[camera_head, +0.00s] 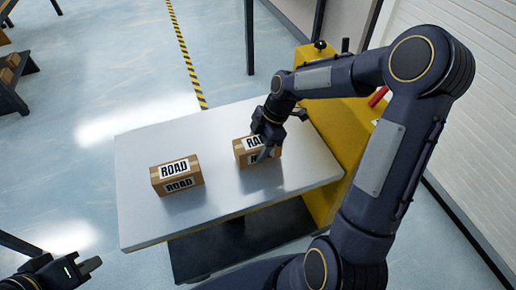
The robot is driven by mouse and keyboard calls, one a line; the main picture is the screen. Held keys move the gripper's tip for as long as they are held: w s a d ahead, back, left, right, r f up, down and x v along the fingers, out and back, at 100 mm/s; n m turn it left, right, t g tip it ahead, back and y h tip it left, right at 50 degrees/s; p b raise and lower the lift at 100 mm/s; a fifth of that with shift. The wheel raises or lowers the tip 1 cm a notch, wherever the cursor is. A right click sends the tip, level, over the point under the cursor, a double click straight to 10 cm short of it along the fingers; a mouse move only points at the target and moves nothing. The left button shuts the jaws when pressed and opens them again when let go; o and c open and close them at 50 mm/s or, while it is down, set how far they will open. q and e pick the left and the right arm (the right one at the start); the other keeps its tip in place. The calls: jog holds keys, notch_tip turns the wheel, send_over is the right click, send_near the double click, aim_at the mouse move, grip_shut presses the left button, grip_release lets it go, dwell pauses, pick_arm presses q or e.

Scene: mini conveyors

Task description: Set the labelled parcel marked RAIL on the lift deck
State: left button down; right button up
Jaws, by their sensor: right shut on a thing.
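A second brown parcel marked ROAD (177,178) sits on the deck to the left, apart from the first. My left gripper (90,266) is low at the left, off the deck; its jaw opening is unclear.
The yellow lift mast (345,135) stands at the deck's right side, with a white brick wall beyond. A dark rack with boxes (10,75) is at the far left. The deck's front left and middle are clear.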

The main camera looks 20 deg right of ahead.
jog(key=shift+f, duration=0.6)
jog(key=o, duration=0.7)
jog(key=shift+f, duration=0.1)
jog(key=o, duration=0.5)
